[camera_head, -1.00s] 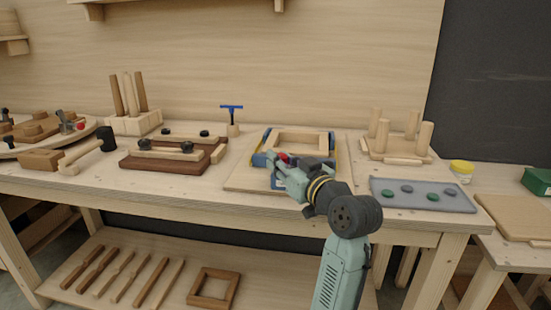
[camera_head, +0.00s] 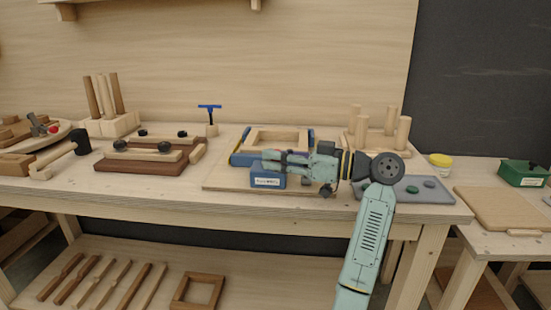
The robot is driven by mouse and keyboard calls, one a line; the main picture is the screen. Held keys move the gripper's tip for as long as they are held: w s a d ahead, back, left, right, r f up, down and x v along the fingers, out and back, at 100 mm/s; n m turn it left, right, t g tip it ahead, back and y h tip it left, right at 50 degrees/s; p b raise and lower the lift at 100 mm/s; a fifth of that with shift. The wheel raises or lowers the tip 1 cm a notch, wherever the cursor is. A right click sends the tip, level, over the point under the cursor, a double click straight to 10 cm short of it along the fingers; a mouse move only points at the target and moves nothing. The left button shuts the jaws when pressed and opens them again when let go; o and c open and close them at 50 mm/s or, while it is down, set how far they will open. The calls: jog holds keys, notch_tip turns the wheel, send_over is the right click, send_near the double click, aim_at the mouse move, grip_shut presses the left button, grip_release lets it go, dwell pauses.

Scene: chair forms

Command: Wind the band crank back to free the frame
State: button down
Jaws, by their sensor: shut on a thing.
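The wooden frame (camera_head: 279,136) lies on a pale board on the bench, with blue band clamp corners around it. A blue clamp body (camera_head: 267,180) with a white label sits at its front. My gripper (camera_head: 272,160) points left, low over the front of the frame and just above the clamp body. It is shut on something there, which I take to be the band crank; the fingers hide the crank. A small dark knob (camera_head: 326,191) shows below my wrist.
A grey tray (camera_head: 436,196) with dark discs lies right of my wrist, in front of a pegged wooden stand (camera_head: 403,132). A yellow-lidded jar (camera_head: 440,160) stands farther right. Left are a brown wooden jig (camera_head: 135,164), a blue T-handle tool (camera_head: 210,114) and a mallet (camera_head: 82,142).

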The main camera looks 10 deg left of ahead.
dwell(0.5)
jog(key=c, duration=1.4)
grip_release()
jog(key=shift+d, duration=0.1)
jog(key=d, duration=1.1)
jog(key=shift+d, duration=0.4)
jog(key=shift+s, duration=0.1)
